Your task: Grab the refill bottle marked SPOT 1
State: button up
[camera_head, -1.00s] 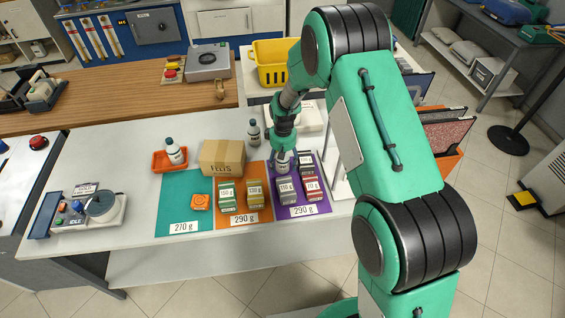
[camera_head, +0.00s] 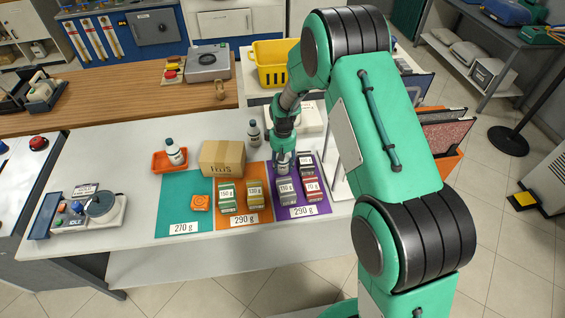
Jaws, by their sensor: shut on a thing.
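A second white bottle with a dark cap (camera_head: 175,153) stands in an orange tray (camera_head: 160,167). A third bottle (camera_head: 254,134) stands on the table behind the cardboard box. The bottle labels are too small to read, so I cannot tell which one is marked SPOT 1.
Weight blocks stand on the purple mat just in front of the held bottle, and on the orange mat (camera_head: 236,218). The cardboard box (camera_head: 222,159) is left of my gripper. A white stand (camera_head: 341,186) is close on the right. The teal mat (camera_head: 175,206) bears an orange block.

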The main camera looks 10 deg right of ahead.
notch_tip(320, 180, up, 10)
jog(key=shift+r+p, duration=0.1)
jog(key=shift+p, duration=0.65)
dwell(0.5)
